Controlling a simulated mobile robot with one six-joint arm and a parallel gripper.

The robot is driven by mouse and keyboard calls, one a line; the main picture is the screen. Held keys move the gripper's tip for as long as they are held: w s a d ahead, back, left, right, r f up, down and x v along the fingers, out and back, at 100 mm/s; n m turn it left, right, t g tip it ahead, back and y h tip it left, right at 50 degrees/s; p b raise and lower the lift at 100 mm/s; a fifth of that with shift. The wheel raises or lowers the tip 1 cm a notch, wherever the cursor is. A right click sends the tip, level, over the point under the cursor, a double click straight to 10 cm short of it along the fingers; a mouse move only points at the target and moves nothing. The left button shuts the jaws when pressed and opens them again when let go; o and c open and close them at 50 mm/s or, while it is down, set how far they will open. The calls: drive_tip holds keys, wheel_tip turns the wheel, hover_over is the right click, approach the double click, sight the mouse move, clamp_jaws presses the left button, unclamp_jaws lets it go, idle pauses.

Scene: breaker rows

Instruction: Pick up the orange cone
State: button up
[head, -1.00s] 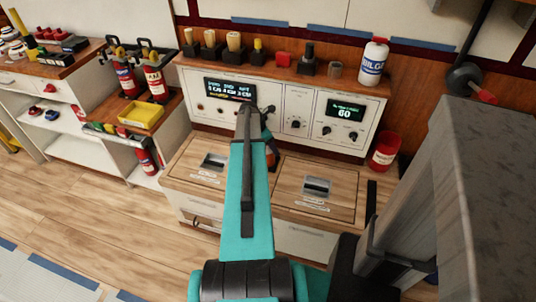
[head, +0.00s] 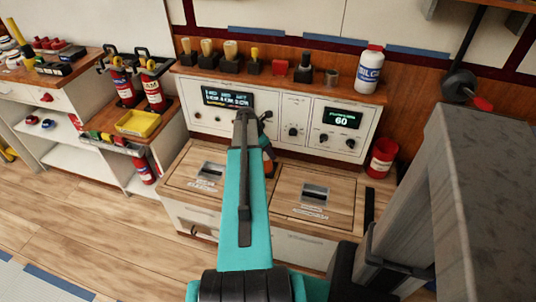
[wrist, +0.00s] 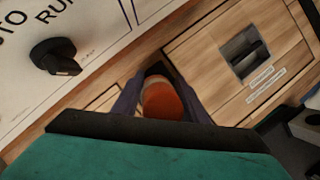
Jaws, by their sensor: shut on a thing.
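The orange cone (wrist: 162,100) shows in the wrist view between the two dark fingers of my gripper (wrist: 158,92). It is orange with a paler band at its far edge. My gripper is shut on it, over the wooden counter top in front of the instrument panel. In the head view a small orange patch of the cone (head: 269,167) shows just right of my teal arm. My arm hides most of the gripper there. I cannot tell whether the cone touches the counter.
The wooden counter (head: 325,172) has two recessed hatch handles, one (head: 314,192) right of my arm. The white panel (head: 290,115) with knobs and displays stands behind. A red can (head: 381,157) stands at the right. A yellow tray (head: 138,123) and fire extinguishers (head: 154,95) are at the left.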

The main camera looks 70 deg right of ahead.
wheel_tip(320, 180, up, 9)
drive_tip(key=shift+f, duration=0.1)
idle(0.4)
idle(0.5)
